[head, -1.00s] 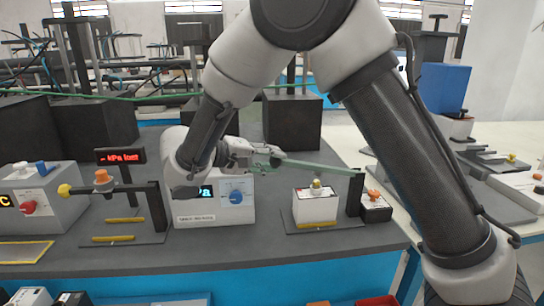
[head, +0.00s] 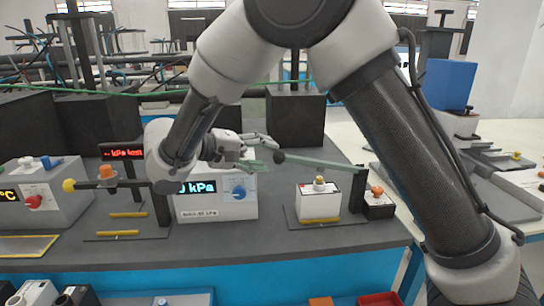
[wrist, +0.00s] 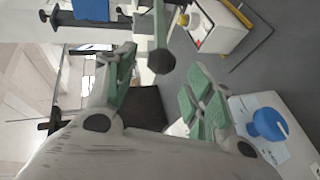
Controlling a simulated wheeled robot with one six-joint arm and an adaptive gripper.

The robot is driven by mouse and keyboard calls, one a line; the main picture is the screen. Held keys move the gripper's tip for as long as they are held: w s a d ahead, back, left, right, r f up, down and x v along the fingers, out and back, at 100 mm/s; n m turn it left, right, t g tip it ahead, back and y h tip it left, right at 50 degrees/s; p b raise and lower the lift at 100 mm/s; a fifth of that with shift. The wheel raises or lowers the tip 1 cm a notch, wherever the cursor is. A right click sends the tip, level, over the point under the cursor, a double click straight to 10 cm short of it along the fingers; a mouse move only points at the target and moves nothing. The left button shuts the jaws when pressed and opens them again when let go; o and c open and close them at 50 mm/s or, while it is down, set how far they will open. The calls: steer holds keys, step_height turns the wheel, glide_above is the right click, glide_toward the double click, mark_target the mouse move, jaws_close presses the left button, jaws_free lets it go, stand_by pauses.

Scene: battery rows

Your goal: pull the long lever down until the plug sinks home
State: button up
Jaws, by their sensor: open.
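The long lever (head: 325,163) is a pale green bar running left from a black post, tilted slightly up to a black ball knob (head: 279,157). Below it, a plug (head: 319,181) with a yellowish top stands on a white box (head: 319,204). My gripper (head: 268,150) is open just left of the knob, at about its height. In the wrist view the knob (wrist: 161,61) shows near the gap between my green-padded fingertips, and the lever (wrist: 159,22) runs away behind it. Whether a finger touches the knob is unclear.
A grey box with a blue dial (head: 239,192) and a kPa display stands below my gripper. A small black box with an orange knob (head: 377,191) sits right of the post. Another lever with a yellow knob (head: 69,185) is at left.

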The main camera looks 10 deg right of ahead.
steer(key=v, duration=0.8)
